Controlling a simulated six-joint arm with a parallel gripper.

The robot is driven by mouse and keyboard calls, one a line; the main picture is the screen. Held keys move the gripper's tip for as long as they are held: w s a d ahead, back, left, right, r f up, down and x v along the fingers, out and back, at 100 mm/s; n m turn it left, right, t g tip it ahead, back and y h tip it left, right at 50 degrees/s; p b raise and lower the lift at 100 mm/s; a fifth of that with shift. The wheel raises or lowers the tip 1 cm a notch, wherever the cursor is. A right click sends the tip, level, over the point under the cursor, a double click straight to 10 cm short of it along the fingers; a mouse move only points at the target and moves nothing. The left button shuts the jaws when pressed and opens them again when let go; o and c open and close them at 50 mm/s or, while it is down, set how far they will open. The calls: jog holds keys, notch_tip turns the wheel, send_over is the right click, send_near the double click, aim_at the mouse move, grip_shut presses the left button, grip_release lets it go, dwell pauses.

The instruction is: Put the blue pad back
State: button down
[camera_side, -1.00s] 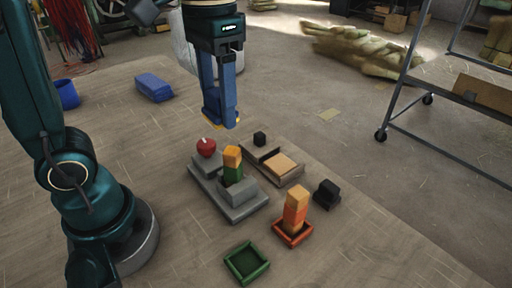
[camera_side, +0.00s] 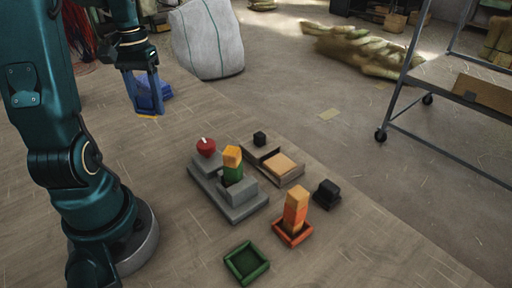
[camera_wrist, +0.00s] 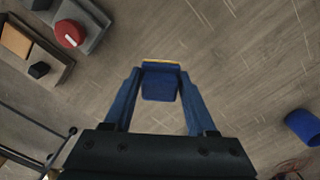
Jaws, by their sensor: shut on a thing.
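The blue pad with a yellow edge (camera_wrist: 160,67) is held across my fingertips. In the side view the pad (camera_side: 149,112) shows at the low end of my gripper (camera_side: 147,103). My gripper is shut on it. I cannot tell how large the gap is between pad and block.
An orange tray (camera_side: 292,236) holds orange blocks. A green tray (camera_side: 246,264) is empty. A blue round container (camera_wrist: 303,127) stands at the wrist view's right.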

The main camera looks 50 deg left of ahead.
jog(key=shift+s+a+f+n, duration=0.15)
jog(key=shift+s+a+n, duration=0.25)
jog(key=shift+s+a, duration=0.25)
jog(key=w+d+f, duration=0.2)
jog(key=w, duration=0.1)
jog(key=w+d+f, duration=0.1)
jog(key=w+f, duration=0.1)
jog(key=w, duration=0.1)
jog(key=w+d+f, duration=0.2)
jog(key=w+f, duration=0.1)
jog(key=shift+w+d, duration=0.3)
jog(key=shift+w, duration=0.05)
jog(key=shift+f, duration=2)
jog(key=shift+f, duration=0.15)
jog(key=shift+c, duration=1)
grip_release()
